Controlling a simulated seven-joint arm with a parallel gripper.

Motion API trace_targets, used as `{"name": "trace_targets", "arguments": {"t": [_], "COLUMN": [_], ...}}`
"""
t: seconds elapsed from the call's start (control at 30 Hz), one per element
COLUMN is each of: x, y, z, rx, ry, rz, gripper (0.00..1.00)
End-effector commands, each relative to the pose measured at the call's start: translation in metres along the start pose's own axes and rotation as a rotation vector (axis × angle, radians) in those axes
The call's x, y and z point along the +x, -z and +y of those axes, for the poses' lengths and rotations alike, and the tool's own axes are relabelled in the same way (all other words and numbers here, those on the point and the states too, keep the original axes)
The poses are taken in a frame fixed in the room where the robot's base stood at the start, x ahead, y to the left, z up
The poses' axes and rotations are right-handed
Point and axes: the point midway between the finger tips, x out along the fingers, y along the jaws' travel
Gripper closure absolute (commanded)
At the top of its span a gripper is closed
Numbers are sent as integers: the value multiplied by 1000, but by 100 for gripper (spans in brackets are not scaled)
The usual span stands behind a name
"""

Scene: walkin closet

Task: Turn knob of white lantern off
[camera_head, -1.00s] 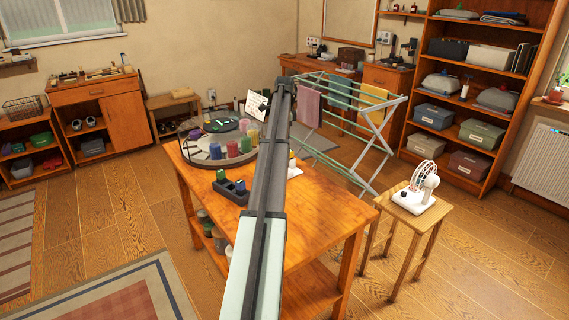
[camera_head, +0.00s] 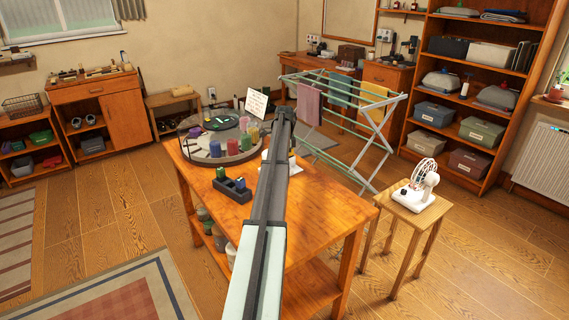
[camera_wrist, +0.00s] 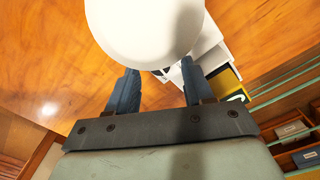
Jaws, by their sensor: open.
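A large smooth white rounded thing (camera_wrist: 145,25), seemingly part of the white lantern, fills the top middle of the wrist view, just past my fingertips. No knob can be made out on it. My gripper (camera_wrist: 158,66) is open, its two dark fingers apart with nothing held between them. In the head view my arm hides most of the lantern; only a white part (camera_head: 292,161) shows beside the arm on the wooden table (camera_head: 320,215).
A round tray (camera_head: 205,161) with coloured spools and a dark holder (camera_head: 233,190) stand left of my arm. A white card (camera_head: 257,104) stands behind. A drying rack (camera_head: 375,150) is beyond the table, and a white fan (camera_head: 417,188) stands on a stool at right.

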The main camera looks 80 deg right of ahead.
Motion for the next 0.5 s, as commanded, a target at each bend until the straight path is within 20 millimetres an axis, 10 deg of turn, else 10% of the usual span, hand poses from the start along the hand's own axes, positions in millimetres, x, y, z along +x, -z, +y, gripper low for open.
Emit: {"name": "trace_targets", "arguments": {"t": [0.5], "x": [16], "y": [0], "z": [0], "rx": [0], "ry": [0], "rz": [0], "gripper": [48]}}
